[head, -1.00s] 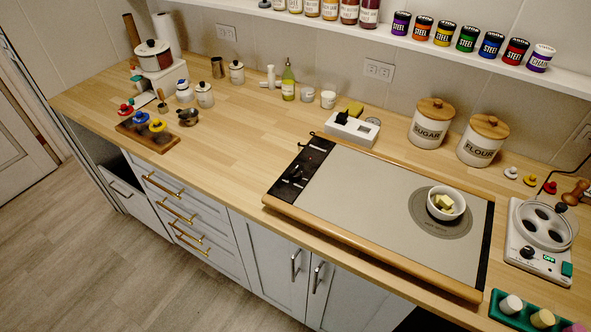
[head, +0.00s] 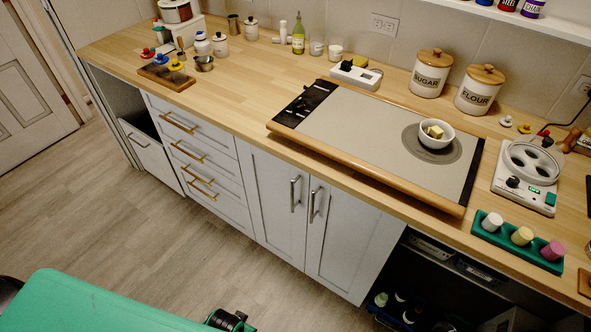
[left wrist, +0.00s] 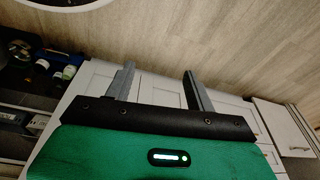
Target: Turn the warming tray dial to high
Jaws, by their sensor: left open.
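The warming tray (head: 350,126) is a wide grey plate with wooden edges, lying on the counter in the head view. Its black control strip (head: 290,113) is at its left end. A white bowl with yellow pieces (head: 432,139) stands on the tray's grey circle. My left gripper (left wrist: 160,85) is open and empty in the left wrist view, with cabinet fronts and floor beyond it. It is apart from the tray. My right gripper is out of view.
Grey cabinets (head: 270,200) front the counter; the floor (head: 110,210) is clear.

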